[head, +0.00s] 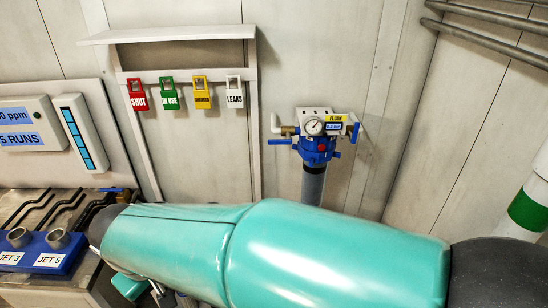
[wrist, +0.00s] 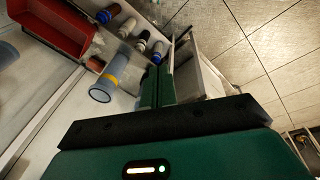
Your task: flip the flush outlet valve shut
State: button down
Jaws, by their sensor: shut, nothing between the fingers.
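The flush unit (head: 317,146) stands against the back wall in the head view, a blue body on a grey pipe with a round gauge and a yellow label, partly legible, that seems to say FLUSH. A blue lever (head: 279,142) sticks out level to its left and another blue handle (head: 355,133) stands upright at its right. I cannot tell which one is the outlet valve. My gripper (wrist: 158,78) shows in the wrist view with its green fingers together and empty. It is away from the flush unit, which I cannot make out in the wrist view. In the head view my arm mostly hides the gripper.
Red, green, yellow and white tags (head: 185,94) hang under a wall shelf (head: 168,34). A blue block (head: 45,252) with jets sits at lower left. A pipe with a green band (head: 528,211) stands at right. The wrist view shows a red bin (wrist: 52,28) and a clear cylinder (wrist: 108,82).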

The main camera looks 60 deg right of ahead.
jog(key=s+d+f+m+g+h, duration=0.1)
jog(key=s+d+f+g+h, duration=0.1)
jog(key=s+d+f+g, duration=0.25)
jog(key=s+d+f+m+g+h, duration=0.1)
jog(key=d+f+g, duration=0.2)
jog(key=d+f, duration=0.3)
jog(key=s+d+r+n+g+h, duration=0.1)
jog(key=s+d+g+h, duration=0.3)
jog(key=d, duration=0.4)
jog(key=s+d+g+h, duration=0.5)
jog(key=d, duration=0.2)
jog(key=w+d+r+n+t+h, duration=0.1)
jog(key=w+d+n+t+h, duration=0.2)
jog(key=n+t, duration=1)
jog(key=w+d+r+n+t+h, duration=0.2)
jog(key=d+n+t+h, duration=0.4)
jog(key=n+t, duration=0.7)
jog(key=shift+w+d+r+t+h, duration=0.2)
jog(key=shift+w+d+t+h, duration=0.1)
jog(key=shift+w+t+h, duration=0.55)
